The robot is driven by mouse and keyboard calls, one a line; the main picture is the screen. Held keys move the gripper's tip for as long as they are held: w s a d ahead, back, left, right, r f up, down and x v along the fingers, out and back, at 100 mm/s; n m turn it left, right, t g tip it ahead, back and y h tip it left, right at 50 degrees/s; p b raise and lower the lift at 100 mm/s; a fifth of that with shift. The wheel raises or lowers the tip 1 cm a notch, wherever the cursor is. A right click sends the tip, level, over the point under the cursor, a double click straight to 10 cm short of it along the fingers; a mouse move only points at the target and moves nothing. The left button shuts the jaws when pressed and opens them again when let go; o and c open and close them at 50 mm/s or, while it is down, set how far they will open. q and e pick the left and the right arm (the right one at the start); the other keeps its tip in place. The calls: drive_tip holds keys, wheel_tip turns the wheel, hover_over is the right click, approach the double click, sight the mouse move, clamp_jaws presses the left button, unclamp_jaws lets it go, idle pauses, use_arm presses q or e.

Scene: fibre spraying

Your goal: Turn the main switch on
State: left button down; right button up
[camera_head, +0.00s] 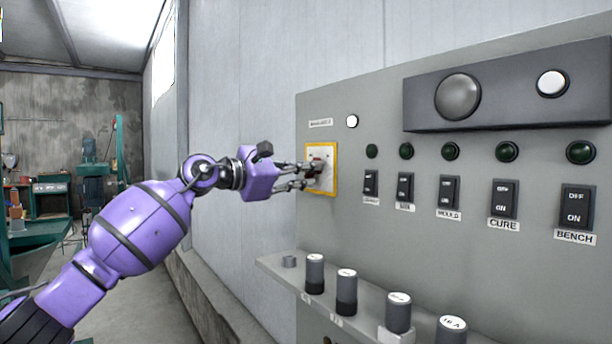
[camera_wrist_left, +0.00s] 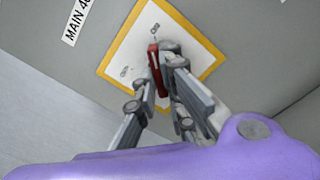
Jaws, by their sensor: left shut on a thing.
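The main switch is a white plate with a yellow border (camera_head: 335,187) on the grey panel, with a small red handle (camera_wrist_left: 155,67) at its middle. The plate also shows in the left wrist view (camera_wrist_left: 197,46), near a label that begins "MAIN". My left gripper (camera_head: 318,174) reaches the plate from the left. Its fingers are shut on the red handle, one on each side of it in the left wrist view. The fingers partly hide the handle in the head view. My right gripper is in neither view.
The panel (camera_head: 380,230) carries a row of black rocker switches, such as BENCH (camera_head: 576,210), with dark green lamps above. Several black cylinders (camera_head: 346,290) stand on a ledge below. A dark grey box (camera_head: 510,90) juts out above. Open floor lies left of the panel.

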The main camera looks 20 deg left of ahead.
use_arm(q)
drive_tip(key=shift+m, duration=0.6)
drive_tip(key=shift+r, duration=0.1)
drive_tip(key=c, duration=1.8)
unclamp_jaws()
drive_tip(key=shift+c, duration=0.2)
drive_tip(key=v, duration=1.2)
drive_tip(key=shift+a, duration=0.1)
